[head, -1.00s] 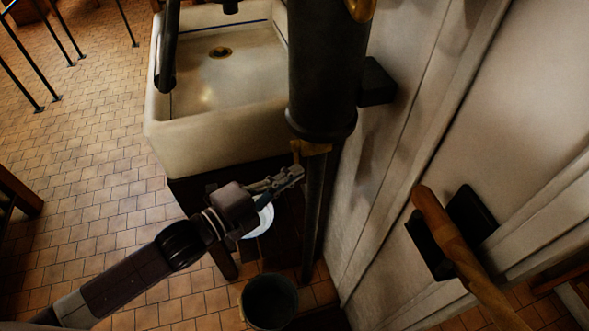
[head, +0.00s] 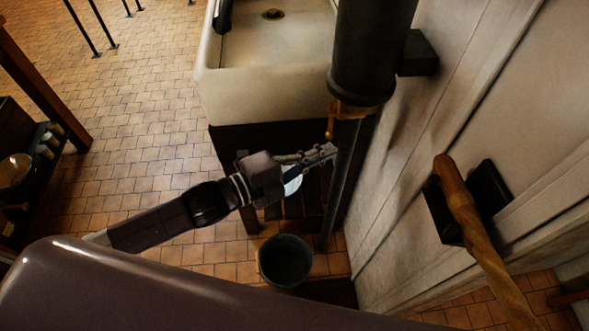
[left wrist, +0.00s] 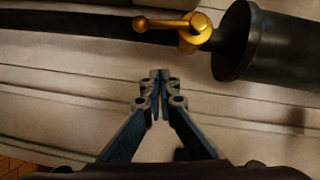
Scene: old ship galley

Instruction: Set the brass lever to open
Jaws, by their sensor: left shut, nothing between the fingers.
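The brass lever (head: 330,125) sits on the thin dark pipe just below the thick black cylinder, by the wall. In the left wrist view the lever (left wrist: 160,24) is golden, with a rounded pivot at its right end near the cylinder. Its handle points left there, away from the cylinder and roughly along the pipe. My left gripper (head: 332,151) is shut and empty, a little below the lever in the head view. The left wrist view shows its closed fingertips (left wrist: 160,76) apart from the lever. My right gripper is not in view.
The black cylinder (head: 368,50) hangs over the pipe (head: 342,190). A pale sink (head: 265,95) stands behind. A dark bucket (head: 286,262) is on the tiles below. A wooden handle (head: 470,225) juts from the right wall. Open tiled floor (head: 140,130) lies left.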

